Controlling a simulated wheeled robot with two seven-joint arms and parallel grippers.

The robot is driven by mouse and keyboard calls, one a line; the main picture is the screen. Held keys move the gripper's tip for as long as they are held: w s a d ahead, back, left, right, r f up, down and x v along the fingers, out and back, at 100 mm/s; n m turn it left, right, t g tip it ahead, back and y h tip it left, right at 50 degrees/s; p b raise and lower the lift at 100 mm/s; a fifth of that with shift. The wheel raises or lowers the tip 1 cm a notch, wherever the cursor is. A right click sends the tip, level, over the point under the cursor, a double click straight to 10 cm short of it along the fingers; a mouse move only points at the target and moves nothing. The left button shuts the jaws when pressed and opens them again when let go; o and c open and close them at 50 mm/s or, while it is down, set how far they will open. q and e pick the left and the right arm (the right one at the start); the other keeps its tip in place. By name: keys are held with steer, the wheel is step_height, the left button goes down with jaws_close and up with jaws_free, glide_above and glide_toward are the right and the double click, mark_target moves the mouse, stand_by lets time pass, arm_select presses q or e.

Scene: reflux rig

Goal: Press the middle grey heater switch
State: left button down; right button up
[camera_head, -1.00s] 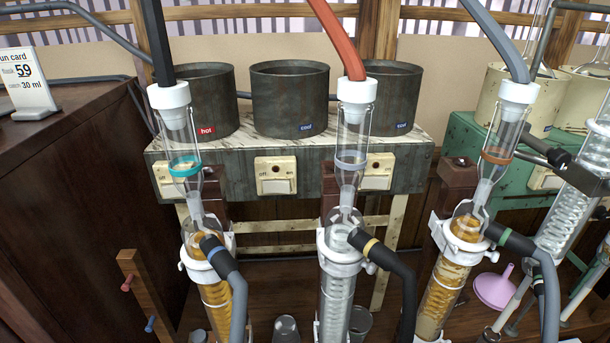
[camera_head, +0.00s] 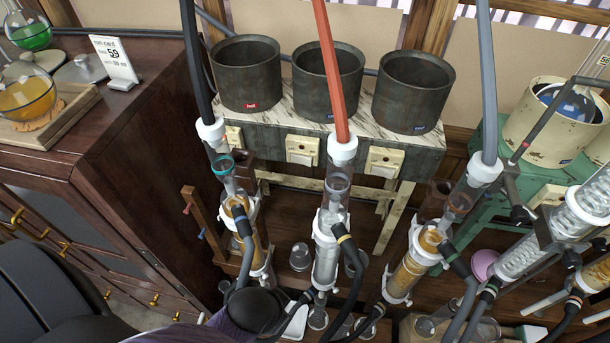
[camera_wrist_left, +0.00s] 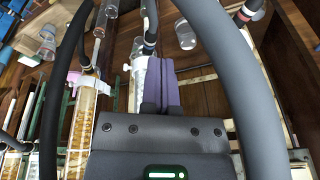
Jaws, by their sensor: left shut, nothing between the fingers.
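The middle grey heater switch (camera_head: 302,150) is a cream plate with a pale rocker on the front of the grey heater bench (camera_head: 350,150). The left switch (camera_head: 233,138) is partly behind glassware, and the right switch (camera_head: 384,162) shows clearly. In the wrist view my left gripper (camera_wrist_left: 160,62) has its purple fingers together and holds nothing. It is among the glass columns and hoses. In the head view my left arm comes in low at the left, well below the switch; its fingertips cannot be made out there. My right gripper is not in view.
Three dark pots (camera_head: 414,92) stand on the bench. Glass columns (camera_head: 328,250) with hoses stand in front, and a red hose (camera_head: 329,70) rises right of the middle switch. A wooden peg post (camera_head: 203,222) and dark cabinet (camera_head: 120,160) are at left. A green bench (camera_head: 490,200) is at right.

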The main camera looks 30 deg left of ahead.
arm_select(q)
steer(key=w+r+m+t+y+p, duration=0.1)
steer(key=w+r+m+p, duration=0.15)
steer(key=r, duration=0.55)
steer(key=w+r+m+t+p, duration=0.1)
steer(key=w+r+m+p, duration=0.2)
steer(key=r, duration=0.6)
steer(key=w+a+r+m+t, duration=0.1)
steer(key=w+a+m+t, duration=0.1)
steer(key=m, duration=1.1)
steer(key=w+a+r+m+t, duration=0.1)
steer(key=m+t, duration=0.4)
steer(key=m, duration=0.8)
steer(key=w+a, duration=0.1)
steer(key=w, duration=0.1)
steer(key=shift+w+p, duration=0.35)
steer(key=shift+p, duration=0.05)
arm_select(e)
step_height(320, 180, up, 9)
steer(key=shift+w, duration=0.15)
